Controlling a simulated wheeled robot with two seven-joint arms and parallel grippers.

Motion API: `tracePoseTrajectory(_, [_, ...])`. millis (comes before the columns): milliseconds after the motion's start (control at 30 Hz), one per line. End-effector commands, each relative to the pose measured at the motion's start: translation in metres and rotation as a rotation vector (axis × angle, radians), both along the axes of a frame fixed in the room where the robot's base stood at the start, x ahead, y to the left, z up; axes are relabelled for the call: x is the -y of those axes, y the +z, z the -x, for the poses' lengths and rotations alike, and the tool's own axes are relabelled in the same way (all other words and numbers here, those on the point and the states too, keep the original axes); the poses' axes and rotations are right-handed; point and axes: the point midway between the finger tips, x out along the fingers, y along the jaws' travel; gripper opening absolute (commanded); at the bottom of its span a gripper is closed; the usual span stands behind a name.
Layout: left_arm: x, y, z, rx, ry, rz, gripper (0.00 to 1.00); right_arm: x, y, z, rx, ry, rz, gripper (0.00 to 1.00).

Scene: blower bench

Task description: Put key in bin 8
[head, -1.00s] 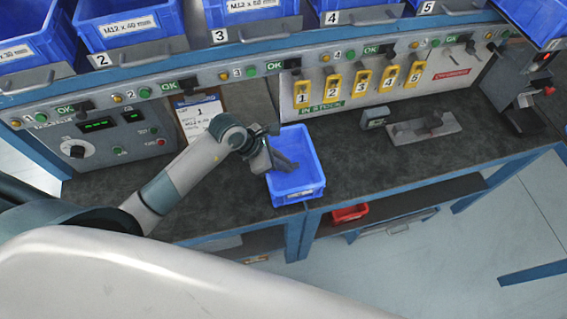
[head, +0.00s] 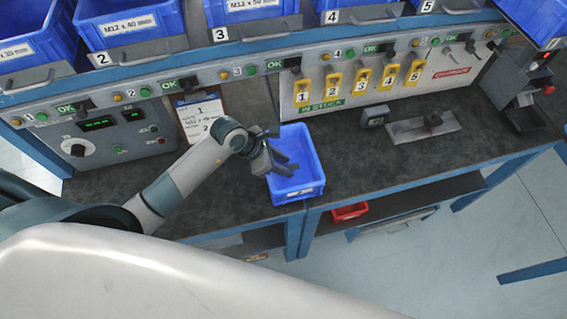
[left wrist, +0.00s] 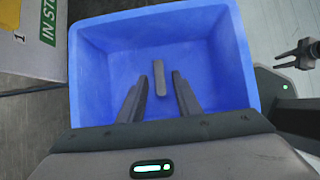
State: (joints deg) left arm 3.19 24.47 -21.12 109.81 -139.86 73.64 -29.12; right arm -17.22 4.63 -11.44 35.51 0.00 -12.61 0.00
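A blue bin (head: 313,180) stands on the bench near its front edge; its front label is too small to read. It fills much of the left wrist view (left wrist: 90,75). My left gripper (head: 288,163) reaches over the bin from the left. In the left wrist view its two fingers (left wrist: 159,105) stand apart. A small grey bar, apparently the key (left wrist: 159,78), shows between and beyond the fingers against the bin floor, with gaps on both sides. A dark pronged shape at the right edge of that view may be my right gripper (left wrist: 303,54); its opening is unclear.
A row of blue bins (head: 250,9) stands behind on the shelf. Yellow numbered tags (head: 362,80) hang on the back panel. A flat fixture plate (head: 405,133) lies right of the bin. A control box (head: 100,140) stands at left. Dark bench top is clear around the bin.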

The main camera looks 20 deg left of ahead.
Motion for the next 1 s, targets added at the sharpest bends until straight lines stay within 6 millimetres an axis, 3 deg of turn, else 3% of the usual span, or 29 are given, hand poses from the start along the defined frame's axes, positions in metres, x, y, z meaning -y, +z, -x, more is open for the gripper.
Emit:
tracePoseTrajectory(267, [-0.010, 0.017, 0.005, 0.004, 0.000, -0.001, 0.31, 0.001, -0.005, 0.000, 0.000, 0.001, 0.001, 0.31])
tracePoseTrajectory(700, [-0.043, 0.079, 0.028, 0.003, -0.002, -0.003, 0.31, 0.001, -0.023, 0.000, 0.000, 0.001, 0.001, 0.31])
tracePoseTrajectory(1000, [-0.053, 0.102, 0.036, 0.001, -0.001, 0.001, 0.31, -0.002, -0.027, 0.000, 0.001, 0.000, -0.001, 0.31])
